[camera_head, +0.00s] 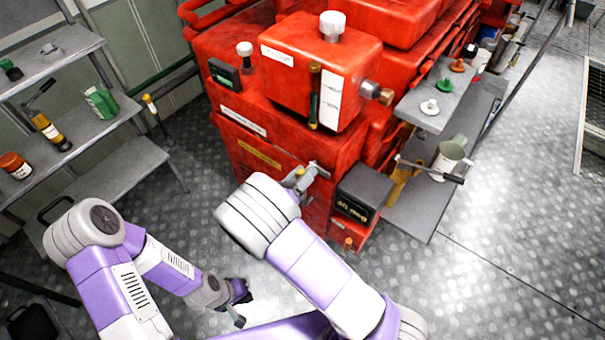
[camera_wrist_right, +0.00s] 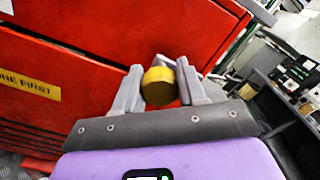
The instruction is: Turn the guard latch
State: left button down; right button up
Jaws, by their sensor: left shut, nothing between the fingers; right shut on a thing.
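A yellow round knob (camera_wrist_right: 160,86), which looks like the guard latch, sits between the fingers of my right gripper (camera_wrist_right: 160,84) in the right wrist view. The gripper is shut on it, against the front of the red machine (camera_wrist_right: 100,30). In the head view my right gripper (camera_head: 306,178) is at the red machine's lower front (camera_head: 270,135), right of a yellow label (camera_head: 258,153). The knob is not clearly visible there, and how far it is turned cannot be told. My left gripper (camera_head: 240,306) is shut and empty, low over the floor.
A dark box (camera_head: 361,194) stands just right of my right gripper. A side shelf (camera_head: 425,200) holds a mug (camera_head: 448,158) and a long-handled tool. Grey shelves (camera_head: 100,165) with bottles stand at the left. The metal floor (camera_head: 200,215) between is clear.

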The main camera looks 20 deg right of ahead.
jog(key=shift+m, duration=0.4)
jog(key=m+b, duration=0.1)
jog(key=m, duration=0.2)
jog(key=shift+m, duration=0.4)
jog(key=m+b, duration=0.2)
jog(key=m, duration=0.2)
jog(key=shift+s+m, duration=0.1)
jog(key=shift+m, duration=0.2)
jog(key=m+b, duration=0.3)
jog(key=m, duration=0.1)
jog(key=shift+f, duration=0.1)
jog(key=shift+d+m+b, duration=0.1)
jog(key=shift+m+b, duration=1.4)
jog(key=shift+m, duration=0.7)
jog(key=o, duration=1)
jog(key=shift+o, duration=0.2)
